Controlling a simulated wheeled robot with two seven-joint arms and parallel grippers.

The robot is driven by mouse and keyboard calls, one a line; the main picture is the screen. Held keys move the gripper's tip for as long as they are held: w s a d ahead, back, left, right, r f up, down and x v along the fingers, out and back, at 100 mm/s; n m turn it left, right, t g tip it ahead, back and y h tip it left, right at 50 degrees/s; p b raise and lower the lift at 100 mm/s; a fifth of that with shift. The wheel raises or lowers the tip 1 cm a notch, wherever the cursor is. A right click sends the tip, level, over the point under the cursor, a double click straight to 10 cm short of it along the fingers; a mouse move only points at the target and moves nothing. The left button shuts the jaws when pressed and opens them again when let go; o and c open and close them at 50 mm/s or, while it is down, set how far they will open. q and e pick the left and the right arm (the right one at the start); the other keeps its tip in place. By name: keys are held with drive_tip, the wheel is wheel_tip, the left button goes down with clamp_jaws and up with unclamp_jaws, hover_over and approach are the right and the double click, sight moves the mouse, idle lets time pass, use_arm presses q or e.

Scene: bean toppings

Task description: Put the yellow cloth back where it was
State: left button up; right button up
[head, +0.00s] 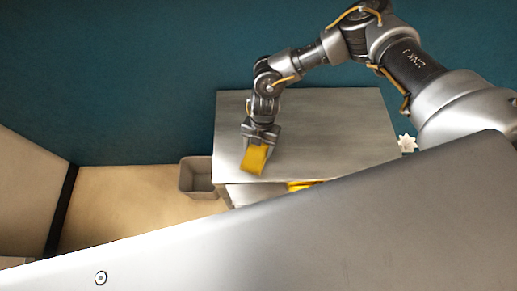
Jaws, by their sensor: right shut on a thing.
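My right gripper (258,146) points down over the left part of a grey metal top (330,130). It is shut on a yellow cloth (254,160), which hangs folded from the fingers. I cannot tell whether the cloth touches the top or is held just above it. My left gripper is not in view.
Another yellow thing (300,186) shows partly at the front edge of the top; the rest of it is hidden. A grey open bin (196,178) stands left of the top. A white star-shaped thing (407,143) is at its right edge. Most of the top is clear.

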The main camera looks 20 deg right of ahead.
sight(258, 150)
drive_tip(key=shift+w+f, duration=0.15)
drive_tip(key=shift+f, duration=0.25)
wheel_tip(258, 150, down, 2)
drive_tip(key=shift+f+p, duration=0.1)
drive_tip(key=shift+p, duration=0.25)
drive_tip(key=shift+f, duration=0.25)
drive_tip(key=shift+f, duration=0.15)
drive_tip(key=o, duration=1.1)
drive_tip(key=shift+c, duration=0.2)
